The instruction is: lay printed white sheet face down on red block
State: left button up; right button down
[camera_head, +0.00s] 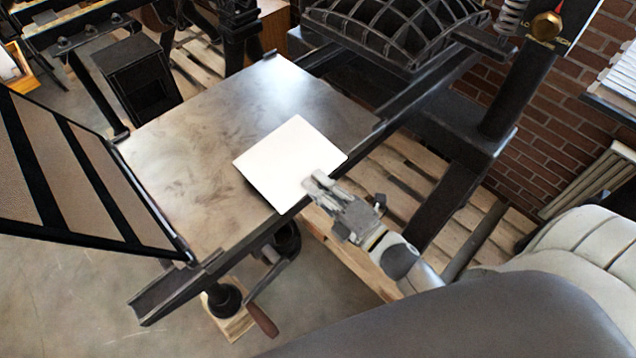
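The white sheet (283,160) is flat and blank on the side I see; no print shows. It appears over the right front part of the press's metal bed, and its near corner reaches past the bed's front edge. My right gripper (314,184) is at the middle of the sheet's near right edge, with its fingers closed on that edge. Whether the sheet touches the bed is hard to tell. No red block shows in this view. My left gripper is not in view.
The metal press bed (190,150) is bare around the sheet. A hinged frame (75,180) stands open at its left. A crank handle (262,318) is below the front edge. A dark ribbed press part (400,30) is behind. Wooden pallets (400,185) lie on the floor at right.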

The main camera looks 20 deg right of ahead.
jog(key=shift+f, duration=0.35)
jog(key=c, duration=2)
grip_release()
jog(key=o, duration=0.4)
jog(key=shift+s+r, duration=0.15)
jog(key=shift+o, duration=0.2)
jog(key=shift+o, duration=1.1)
jog(key=shift+r+v, duration=0.15)
jog(key=shift+v, duration=1.25)
jog(key=shift+r+v, duration=0.15)
jog(key=shift+v, duration=1.3)
